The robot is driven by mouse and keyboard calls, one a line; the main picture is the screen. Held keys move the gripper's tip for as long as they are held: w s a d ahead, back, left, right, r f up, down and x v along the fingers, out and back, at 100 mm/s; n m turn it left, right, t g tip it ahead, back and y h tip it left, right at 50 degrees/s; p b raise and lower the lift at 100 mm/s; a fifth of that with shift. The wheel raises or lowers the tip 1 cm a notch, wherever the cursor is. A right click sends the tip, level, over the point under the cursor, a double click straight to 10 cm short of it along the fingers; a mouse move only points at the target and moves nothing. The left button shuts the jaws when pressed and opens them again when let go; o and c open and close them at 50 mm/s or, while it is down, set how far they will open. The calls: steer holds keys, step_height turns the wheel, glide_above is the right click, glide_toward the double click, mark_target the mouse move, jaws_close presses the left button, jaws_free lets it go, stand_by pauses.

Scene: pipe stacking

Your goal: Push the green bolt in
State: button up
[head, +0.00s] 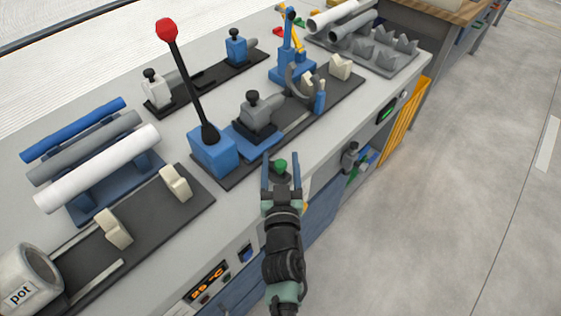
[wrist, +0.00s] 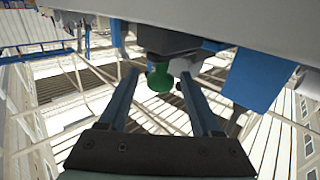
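The green bolt (head: 280,166) is a small round-headed knob at the front edge of the workbench, in the middle of the head view. In the wrist view the green bolt (wrist: 159,79) sits on the underside of a dark grey block. My gripper (head: 281,158) has its two blue fingers apart, one on each side of the bolt. In the wrist view my gripper (wrist: 159,72) is open, with the bolt between the fingertips and gaps visible on both sides. I cannot tell how deep the bolt sits.
A lever with a red ball top (head: 167,29) stands on a blue block left of my gripper. A grey clamp (head: 257,112) is behind the bolt. A dark knob (head: 349,157) sticks out of the bench front at right. Open floor (head: 440,200) lies to the right.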

jaws_close()
stand_by(1.2)
